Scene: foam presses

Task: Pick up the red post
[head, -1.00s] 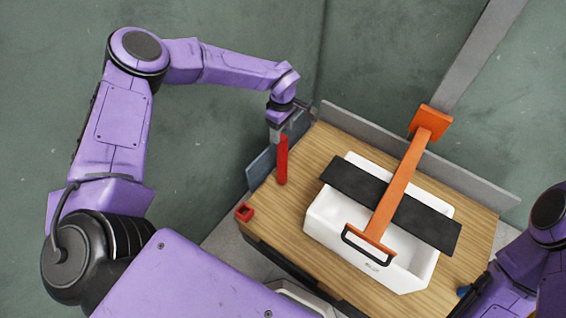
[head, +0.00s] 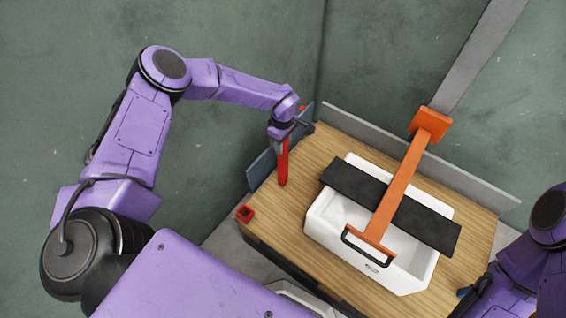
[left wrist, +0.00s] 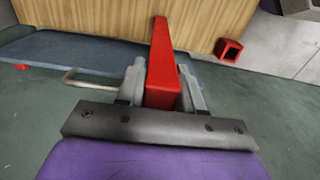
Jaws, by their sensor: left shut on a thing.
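The red post (head: 283,168) stands upright near the left part of the wooden table. It also shows in the left wrist view (left wrist: 161,65), running away from between the fingers. My left gripper (head: 281,142) is shut on the upper part of the post; in the left wrist view its grey fingers (left wrist: 161,88) sit on both sides of it. The post's foot appears to be at the table top. Only part of my right arm shows at the lower right, and its gripper cannot be made out.
A white bin (head: 322,222) with a black bar (head: 345,183) and an orange press arm (head: 400,185) across it fills the table's middle. A small red square socket (head: 245,213) sits at the table's left corner. Low grey panels (head: 440,165) edge the back.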

